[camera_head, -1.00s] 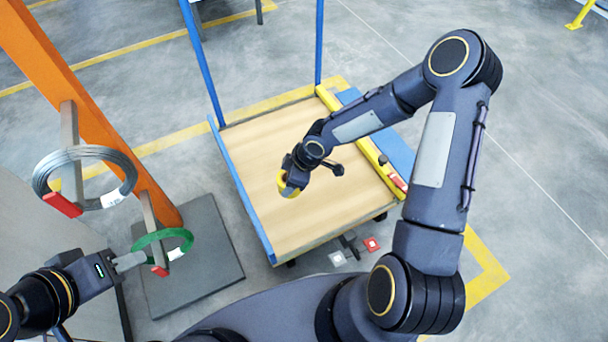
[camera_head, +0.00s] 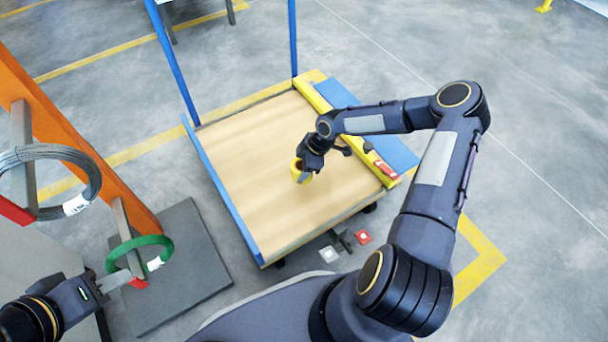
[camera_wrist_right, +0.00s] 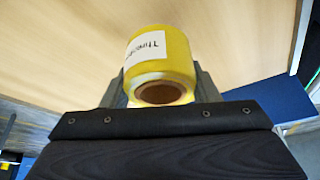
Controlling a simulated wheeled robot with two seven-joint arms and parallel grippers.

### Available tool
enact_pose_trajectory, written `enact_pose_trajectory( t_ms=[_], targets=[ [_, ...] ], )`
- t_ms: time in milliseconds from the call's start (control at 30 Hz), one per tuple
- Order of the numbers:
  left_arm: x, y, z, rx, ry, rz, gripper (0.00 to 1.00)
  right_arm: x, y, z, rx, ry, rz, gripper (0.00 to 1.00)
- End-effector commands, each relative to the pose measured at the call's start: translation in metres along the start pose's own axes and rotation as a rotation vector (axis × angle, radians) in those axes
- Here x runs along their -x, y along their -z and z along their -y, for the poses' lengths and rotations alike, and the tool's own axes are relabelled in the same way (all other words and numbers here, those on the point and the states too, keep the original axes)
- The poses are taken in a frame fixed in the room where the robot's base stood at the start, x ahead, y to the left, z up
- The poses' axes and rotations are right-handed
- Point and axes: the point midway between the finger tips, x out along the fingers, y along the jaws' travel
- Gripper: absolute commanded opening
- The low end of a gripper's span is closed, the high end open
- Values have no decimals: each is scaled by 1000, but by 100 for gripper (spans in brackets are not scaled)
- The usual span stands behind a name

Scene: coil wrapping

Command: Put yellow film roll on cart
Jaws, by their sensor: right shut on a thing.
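The yellow film roll (camera_head: 301,171) is held by my right gripper (camera_head: 305,164) over the wooden deck of the cart (camera_head: 240,160). In the right wrist view the roll (camera_wrist_right: 162,62) sits between both fingers, its brown core end facing the camera and a white printed label on its side. My right gripper (camera_wrist_right: 160,90) is shut on it. I cannot tell whether the roll touches the deck. My left gripper (camera_head: 120,279) is at the lower left, close to a green coil (camera_head: 140,252) on a rack arm; its fingers are partly hidden, and its opening is unclear.
A grey wire coil (camera_head: 85,165) hangs on the orange rack post (camera_head: 85,150). The cart has blue uprights (camera_head: 172,60) and a blue side rail. A yellow bar (camera_head: 340,130) lies along its right edge. Most of the deck is clear.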

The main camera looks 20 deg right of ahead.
Motion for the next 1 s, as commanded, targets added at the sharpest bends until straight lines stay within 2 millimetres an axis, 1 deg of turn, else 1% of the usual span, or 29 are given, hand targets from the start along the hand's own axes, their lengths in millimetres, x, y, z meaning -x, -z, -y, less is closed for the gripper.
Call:
enact_pose_trajectory(
  t_ms=[167,300,333,600,733,767,900,1000],
  targets=[
    [-6,-3,3,0,0,0,36,-11,-12,-7,-4,1,-1,29],
    [-14,-7,6,0,0,0,36,-32,-19,-6,-3,2,-2,29],
    [-14,-7,6,0,0,0,36,-34,-20,-6,-2,2,-1,29],
    [-13,-7,6,0,0,0,36,-35,-20,-6,-1,0,0,29],
    [-17,-8,8,0,0,0,36,-39,-22,-6,-1,0,-1,29],
    [-15,-8,7,0,0,0,36,-38,-22,-6,-1,0,-1,59],
    [-15,-8,7,0,0,0,36,-38,-22,-6,-1,0,0,77],
    [-15,-8,7,0,0,0,36,-38,-22,-6,-1,0,0,77]
  ],
)
